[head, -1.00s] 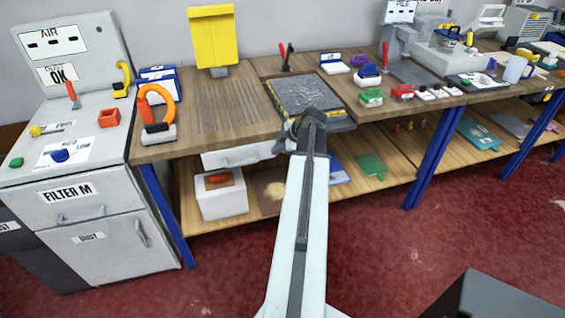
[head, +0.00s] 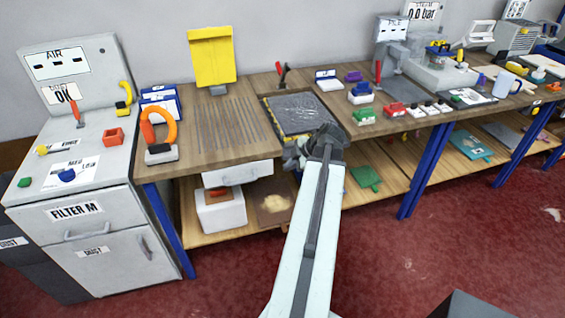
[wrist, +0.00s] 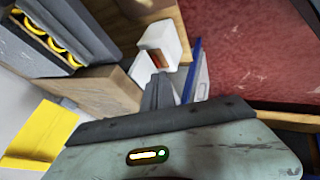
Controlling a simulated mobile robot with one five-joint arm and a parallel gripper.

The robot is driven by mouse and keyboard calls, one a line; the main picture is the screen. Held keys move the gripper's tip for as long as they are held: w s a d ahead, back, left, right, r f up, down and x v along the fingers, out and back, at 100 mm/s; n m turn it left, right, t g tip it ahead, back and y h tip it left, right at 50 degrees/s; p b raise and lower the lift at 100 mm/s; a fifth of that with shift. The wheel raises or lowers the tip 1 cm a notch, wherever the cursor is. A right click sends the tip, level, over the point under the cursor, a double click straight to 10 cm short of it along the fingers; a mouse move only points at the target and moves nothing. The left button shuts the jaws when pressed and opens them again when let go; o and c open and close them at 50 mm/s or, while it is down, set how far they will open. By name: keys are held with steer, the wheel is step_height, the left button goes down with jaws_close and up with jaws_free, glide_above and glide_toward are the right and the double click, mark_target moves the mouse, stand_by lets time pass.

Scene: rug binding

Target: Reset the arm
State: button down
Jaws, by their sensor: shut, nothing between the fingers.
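My gripper (head: 308,150) is at the end of my pale arm in the head view, in front of the bench's front edge by the dark grey mat. It is partly hidden by my own wrist. In the wrist view a dark finger (wrist: 157,92) shows beyond my wrist housing, with nothing held. The fingers are shut and empty.
The wooden bench (head: 190,150) holds a dark mat (head: 298,112), a yellow board (head: 212,57), an orange-handled tool (head: 158,127) and several small coloured blocks. A white box (head: 221,212) stands on the lower shelf. A grey filter cabinet (head: 125,195) is at left.

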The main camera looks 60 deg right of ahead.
steer(key=shift+s+r, duration=0.3)
steer(key=shift+r, duration=0.05)
